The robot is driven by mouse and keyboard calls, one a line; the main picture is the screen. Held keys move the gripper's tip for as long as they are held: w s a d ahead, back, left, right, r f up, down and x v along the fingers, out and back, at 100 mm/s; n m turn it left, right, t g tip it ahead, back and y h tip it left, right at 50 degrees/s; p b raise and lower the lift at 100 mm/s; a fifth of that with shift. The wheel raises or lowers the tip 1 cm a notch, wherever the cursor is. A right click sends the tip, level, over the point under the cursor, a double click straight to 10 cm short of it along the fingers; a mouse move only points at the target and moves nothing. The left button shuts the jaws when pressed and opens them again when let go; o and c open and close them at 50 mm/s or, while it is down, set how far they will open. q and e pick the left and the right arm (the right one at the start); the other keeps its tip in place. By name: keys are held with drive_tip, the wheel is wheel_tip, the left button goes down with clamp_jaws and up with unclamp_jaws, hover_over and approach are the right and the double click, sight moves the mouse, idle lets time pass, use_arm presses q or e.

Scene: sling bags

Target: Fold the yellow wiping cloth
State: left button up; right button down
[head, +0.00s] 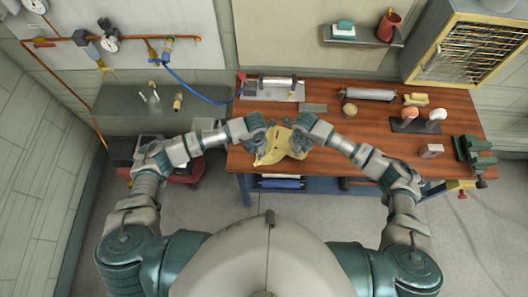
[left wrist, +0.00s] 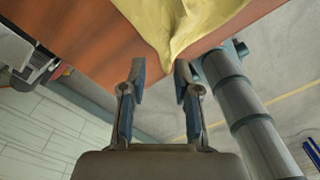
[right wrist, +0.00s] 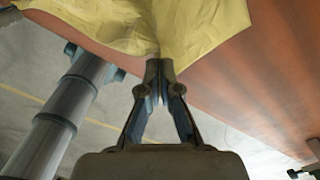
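The yellow wiping cloth (head: 275,149) lies crumpled near the front edge of the wooden workbench. Both of my grippers are over it. My left gripper (left wrist: 159,76) is open, its fingers apart. A pointed corner of the cloth (left wrist: 172,40) reaches toward its fingertips, close to the right finger. My right gripper (right wrist: 159,66) is shut, its fingertips together on the edge of the cloth (right wrist: 150,25). In the head view, my left gripper (head: 266,131) and right gripper (head: 298,141) are close together, and their fingertips are hard to make out.
The workbench (head: 340,142) has a metal plate with a cylinder (head: 272,90) behind the cloth. A small tin (head: 350,109), a grey roll (head: 369,94) and a dark stand with knobs (head: 415,126) are to the right.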

use_arm(q)
drive_tip(key=o, duration=1.3)
drive_tip(key=shift+r, duration=0.1)
use_arm(e)
drive_tip(key=shift+r+p, duration=0.6)
use_arm(q)
drive_tip(key=shift+r, duration=2.7)
use_arm(e)
drive_tip(key=shift+f, duration=0.15)
use_arm(q)
wheel_tip(320, 180, up, 8)
drive_tip(key=shift+f, duration=0.1)
drive_tip(key=shift+w, duration=0.1)
